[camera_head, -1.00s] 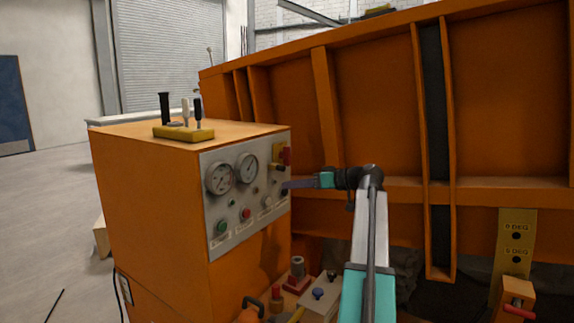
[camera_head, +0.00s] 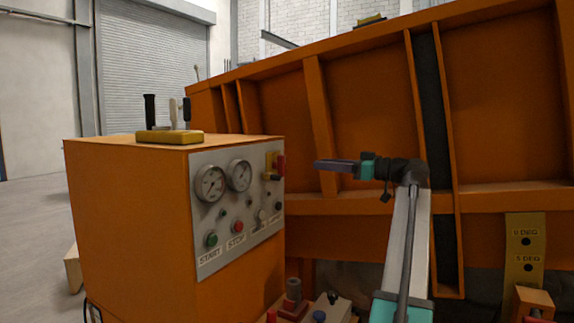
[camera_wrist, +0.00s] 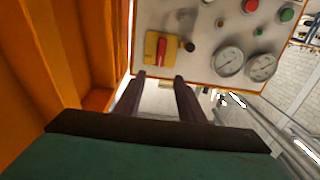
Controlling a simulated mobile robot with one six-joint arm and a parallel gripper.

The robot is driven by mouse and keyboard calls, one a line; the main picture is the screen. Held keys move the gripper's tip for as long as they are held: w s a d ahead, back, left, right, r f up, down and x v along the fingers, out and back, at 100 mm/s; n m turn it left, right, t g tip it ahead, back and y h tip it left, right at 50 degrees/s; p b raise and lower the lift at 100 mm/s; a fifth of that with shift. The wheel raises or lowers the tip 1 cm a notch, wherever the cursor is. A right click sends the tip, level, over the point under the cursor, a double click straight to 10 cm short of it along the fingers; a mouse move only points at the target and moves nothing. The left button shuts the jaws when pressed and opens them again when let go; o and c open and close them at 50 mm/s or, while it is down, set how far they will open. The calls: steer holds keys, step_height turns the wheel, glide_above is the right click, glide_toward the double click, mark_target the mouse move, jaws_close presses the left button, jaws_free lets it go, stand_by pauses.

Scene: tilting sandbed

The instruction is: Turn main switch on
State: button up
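The main switch, a red handle on a yellow plate (camera_head: 274,165), is at the upper right corner of the grey control panel (camera_head: 212,185). In the wrist view the picture is turned over, and the red handle on its yellow plate (camera_wrist: 162,49) shows just beyond the fingertips. My gripper (camera_head: 318,164) is right of the switch in the head view, pointing left towards it with a gap between. In the wrist view the two dark fingers of my gripper (camera_wrist: 159,77) are apart with nothing between them.
The panel has two gauges (camera_head: 210,183), a green start button (camera_head: 211,240) and a red stop button (camera_head: 238,227). Levers on a yellow base (camera_head: 168,137) stand on the orange cabinet. The large orange ribbed bed (camera_head: 380,110) rises behind my arm.

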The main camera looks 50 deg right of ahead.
mark_target(285, 161)
steer(key=shift+w, duration=0.2)
steer(key=b+x, duration=0.1)
steer(key=x, duration=1.2)
steer(key=shift+w+b, duration=0.25)
steer(key=shift+b, duration=0.1)
steer(key=shift+a, duration=0.1)
jaws_close()
